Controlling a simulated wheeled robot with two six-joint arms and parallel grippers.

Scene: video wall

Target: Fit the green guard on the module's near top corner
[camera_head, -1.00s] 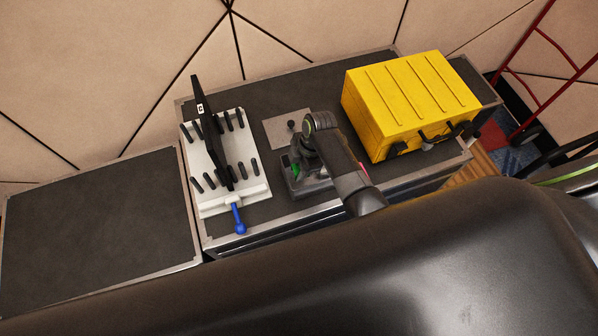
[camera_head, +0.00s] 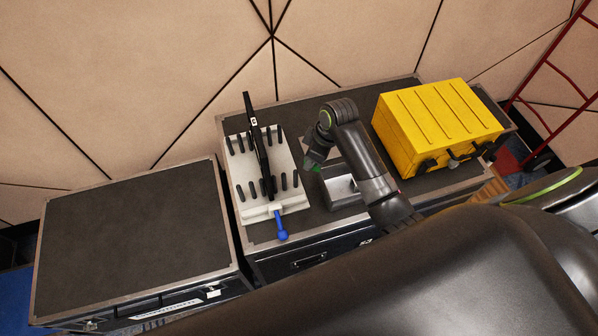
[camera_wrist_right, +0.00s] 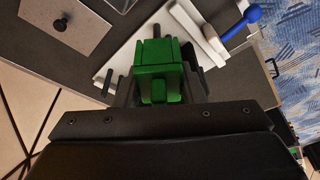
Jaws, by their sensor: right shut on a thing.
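The module is a thin black panel (camera_head: 258,150) standing upright in a white rack (camera_head: 247,207) with black pegs, on a dark case top. My right gripper (camera_head: 315,165) is right of the rack, pointing down. It is shut on the green guard, of which only a small green patch (camera_head: 317,169) shows in the head view. In the right wrist view the guard (camera_wrist_right: 158,58) is a green block in front of my right gripper (camera_wrist_right: 157,92), with the white rack behind it. The guard looks apart from the module. My left gripper is not in view.
A blue-handled clamp (camera_head: 281,229) sticks out at the rack's near end. A grey open tray (camera_head: 343,190) lies right of the rack, under my arm. A yellow box (camera_head: 435,122) stands at the right. The left case top (camera_head: 130,235) is clear.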

